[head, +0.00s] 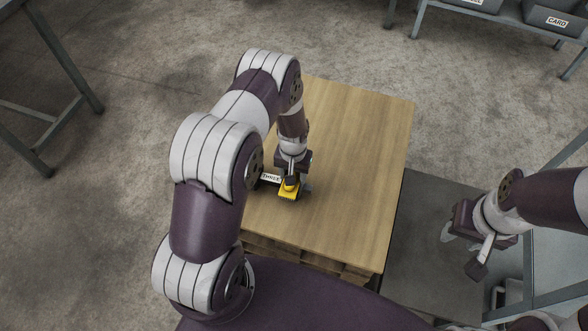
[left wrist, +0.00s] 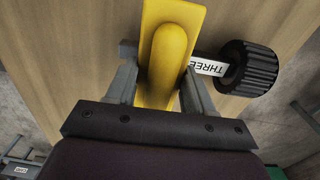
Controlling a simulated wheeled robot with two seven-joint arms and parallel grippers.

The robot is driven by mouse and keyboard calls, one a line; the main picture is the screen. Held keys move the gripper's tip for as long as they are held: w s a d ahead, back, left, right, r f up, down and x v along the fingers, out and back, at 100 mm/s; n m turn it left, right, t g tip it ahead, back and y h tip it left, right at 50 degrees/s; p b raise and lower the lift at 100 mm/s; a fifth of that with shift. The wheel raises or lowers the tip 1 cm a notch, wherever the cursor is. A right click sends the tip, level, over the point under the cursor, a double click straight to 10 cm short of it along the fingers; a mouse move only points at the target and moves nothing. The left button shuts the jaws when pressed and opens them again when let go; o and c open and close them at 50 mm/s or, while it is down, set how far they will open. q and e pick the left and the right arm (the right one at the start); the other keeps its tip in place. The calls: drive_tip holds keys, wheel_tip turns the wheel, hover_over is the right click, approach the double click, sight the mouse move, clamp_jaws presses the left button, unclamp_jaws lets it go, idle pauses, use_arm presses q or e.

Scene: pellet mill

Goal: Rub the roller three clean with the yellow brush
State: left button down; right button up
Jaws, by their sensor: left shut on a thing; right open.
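The yellow brush (left wrist: 168,50) is between the fingers of my left gripper (left wrist: 160,95), which is shut on it. In the head view the brush (head: 289,190) shows over the wooden table top below my left gripper (head: 292,178). Roller three shows in the left wrist view as a black ribbed drum (left wrist: 248,68) on a bar with a white label reading THREE. The brush lies across the bar beside the drum; whether it touches is unclear. In the head view the label (head: 271,178) shows, and my arm hides much of the roller. My right gripper (head: 462,233) is open and empty, off to the right.
The wooden table top (head: 350,150) is bare to the right of the brush. A metal rack with grey bins, one marked CARD (head: 556,20), stands at the back right. A metal-legged frame (head: 70,70) stands at the left. Concrete floor surrounds the table.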

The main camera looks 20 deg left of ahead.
use_arm(q)
drive_tip(key=shift+s+d, duration=0.1)
drive_tip(key=shift+s, duration=0.45)
wheel_tip(320, 180, up, 7)
drive_tip(key=p, duration=0.6)
drive_tip(key=shift+r, duration=0.1)
drive_tip(key=shift+s+d+r, duration=0.1)
drive_tip(key=shift+s+r, duration=0.55)
drive_tip(key=shift+s, duration=0.1)
wheel_tip(320, 180, up, 10)
drive_tip(key=w+d+m, duration=0.1)
drive_tip(key=w, duration=0.1)
drive_tip(key=shift+w+d, duration=0.4)
